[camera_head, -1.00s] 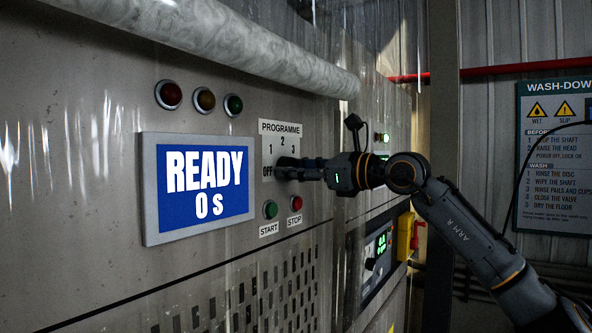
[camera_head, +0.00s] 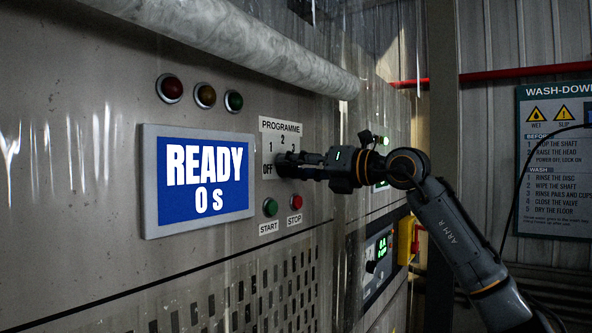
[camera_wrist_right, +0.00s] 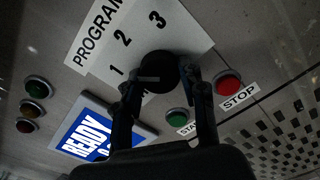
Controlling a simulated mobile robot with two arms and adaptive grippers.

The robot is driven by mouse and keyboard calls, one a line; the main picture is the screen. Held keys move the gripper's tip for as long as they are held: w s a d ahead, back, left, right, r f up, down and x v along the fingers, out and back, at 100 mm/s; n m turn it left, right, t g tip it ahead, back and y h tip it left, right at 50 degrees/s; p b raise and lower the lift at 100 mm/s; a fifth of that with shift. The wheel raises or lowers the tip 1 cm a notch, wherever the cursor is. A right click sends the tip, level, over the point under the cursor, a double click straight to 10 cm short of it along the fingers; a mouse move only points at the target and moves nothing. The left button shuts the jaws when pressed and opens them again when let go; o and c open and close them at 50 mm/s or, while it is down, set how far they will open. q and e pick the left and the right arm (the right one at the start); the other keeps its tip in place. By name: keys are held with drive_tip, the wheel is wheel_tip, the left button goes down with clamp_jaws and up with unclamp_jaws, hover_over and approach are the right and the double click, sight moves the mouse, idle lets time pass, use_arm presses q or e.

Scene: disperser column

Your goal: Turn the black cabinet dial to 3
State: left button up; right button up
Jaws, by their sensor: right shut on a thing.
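My right gripper (camera_head: 287,165) is shut on the dial, with one finger on each side in the wrist view (camera_wrist_right: 165,84). A pale mark on the dial seems to lie toward the 1, but I cannot tell its setting for sure. In the head view the gripper hides most of the dial. My left gripper is in neither view.
A blue screen (camera_head: 204,180) reads READY 0 s. Green START (camera_head: 270,207) and red STOP (camera_head: 296,201) buttons sit just below the dial. Three lamps (camera_head: 205,96) are at upper left. A grey pipe (camera_head: 255,48) crosses above, and clear strips hang in front.

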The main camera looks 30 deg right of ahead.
drive_tip(key=shift+r+m+b, duration=0.1)
drive_tip(key=shift+m+b, duration=0.35)
drive_tip(key=shift+m, duration=8.35)
drive_tip(key=o, duration=1.2)
drive_tip(key=shift+c, duration=0.2)
drive_tip(key=v, duration=1.2)
